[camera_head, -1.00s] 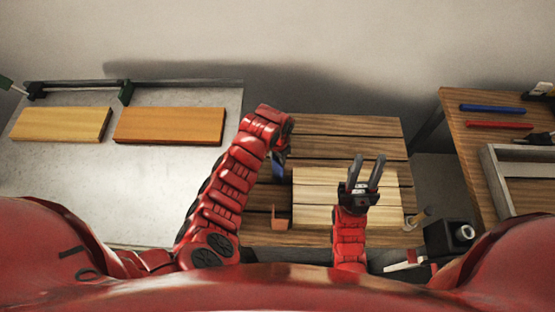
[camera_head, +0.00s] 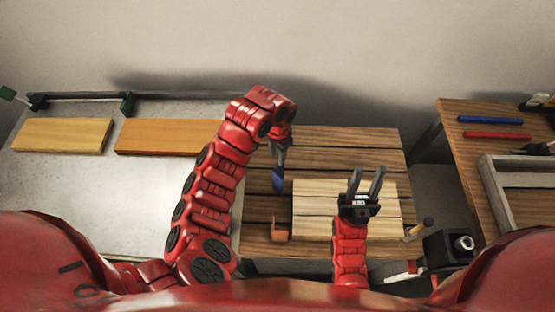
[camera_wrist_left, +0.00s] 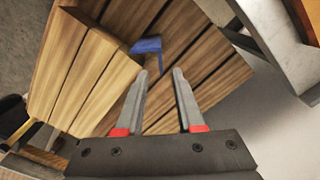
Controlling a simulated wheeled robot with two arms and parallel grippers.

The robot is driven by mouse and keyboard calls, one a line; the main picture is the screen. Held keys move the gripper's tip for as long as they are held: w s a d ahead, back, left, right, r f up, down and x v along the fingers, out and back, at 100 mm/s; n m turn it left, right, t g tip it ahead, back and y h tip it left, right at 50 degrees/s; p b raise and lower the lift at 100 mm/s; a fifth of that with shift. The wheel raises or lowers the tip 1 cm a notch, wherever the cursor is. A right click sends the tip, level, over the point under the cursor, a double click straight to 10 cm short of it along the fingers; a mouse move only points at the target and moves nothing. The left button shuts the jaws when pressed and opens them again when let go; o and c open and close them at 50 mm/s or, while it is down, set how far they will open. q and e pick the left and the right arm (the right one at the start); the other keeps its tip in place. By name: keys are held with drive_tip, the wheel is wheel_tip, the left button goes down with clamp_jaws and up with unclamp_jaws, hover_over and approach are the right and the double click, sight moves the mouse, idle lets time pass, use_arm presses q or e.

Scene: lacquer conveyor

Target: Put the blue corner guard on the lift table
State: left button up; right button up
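The blue corner guard (camera_head: 277,180) sits on the dark slatted wooden surface (camera_head: 345,141), beside the left edge of a lighter wooden stack (camera_head: 345,190). In the left wrist view the guard (camera_wrist_left: 148,46) is an angled blue piece beyond the fingertips, nearer the left finger. My left gripper (camera_head: 281,158) points down above the guard; its fingers (camera_wrist_left: 160,72) are apart with nothing between them. My right gripper (camera_head: 368,174) is open and empty over the lighter stack. I cannot tell which wooden surface is the lift table.
An orange corner piece (camera_head: 280,230) stands near the stack's front left. Two boards (camera_head: 62,134) (camera_head: 160,136) lie on the grey table at left.

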use_arm(q)
drive_tip(key=shift+r, duration=0.5)
